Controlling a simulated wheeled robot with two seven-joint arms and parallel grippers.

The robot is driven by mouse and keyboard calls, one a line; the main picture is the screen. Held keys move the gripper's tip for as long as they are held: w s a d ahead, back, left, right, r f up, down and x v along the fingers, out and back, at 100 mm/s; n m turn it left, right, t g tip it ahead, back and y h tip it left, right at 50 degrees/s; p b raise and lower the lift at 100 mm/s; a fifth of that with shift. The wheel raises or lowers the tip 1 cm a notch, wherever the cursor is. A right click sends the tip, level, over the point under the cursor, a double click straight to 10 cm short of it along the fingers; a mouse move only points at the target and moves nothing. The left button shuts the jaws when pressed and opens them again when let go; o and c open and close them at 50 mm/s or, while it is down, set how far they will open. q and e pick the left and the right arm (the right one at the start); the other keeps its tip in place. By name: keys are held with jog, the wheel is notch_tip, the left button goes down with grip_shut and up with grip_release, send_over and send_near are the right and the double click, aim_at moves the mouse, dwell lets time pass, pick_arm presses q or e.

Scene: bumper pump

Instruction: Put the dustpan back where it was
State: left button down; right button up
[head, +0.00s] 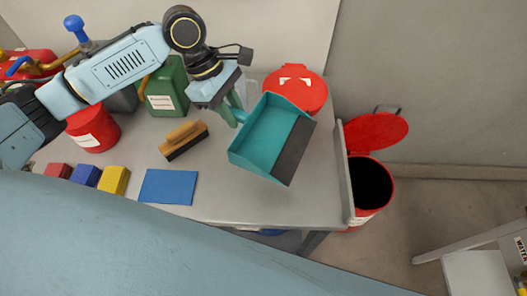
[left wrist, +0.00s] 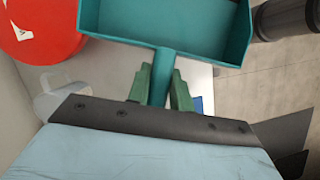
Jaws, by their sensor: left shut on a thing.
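The teal dustpan (head: 268,137) with a dark grey front lip is held in the air above the right part of the grey table (head: 240,208). My left gripper (head: 237,112) is shut on its handle, and the pan extends down and to the right from the fingers. In the left wrist view, the green fingers (left wrist: 162,88) close on both sides of the dustpan's teal handle, and the dustpan (left wrist: 170,28) fills the top. My right gripper is not in view.
A red round container (head: 297,88) stands behind the dustpan. A wooden brush (head: 184,136), blue cloth (head: 168,187), colored blocks (head: 86,174), green canister (head: 167,92) and red can (head: 93,130) are on the left. An open red bin (head: 371,185) stands beside the table's right edge.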

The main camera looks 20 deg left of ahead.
pick_arm(q)
notch_tip(320, 180, down, 17)
jog(key=b, duration=0.3)
jog(key=shift+s, duration=0.15)
jog(key=shift+r, duration=0.1)
jog(key=c, duration=1.3)
grip_release()
jog(key=shift+o, duration=0.2)
jog(key=p+v, duration=0.2)
jog(key=v, duration=1)
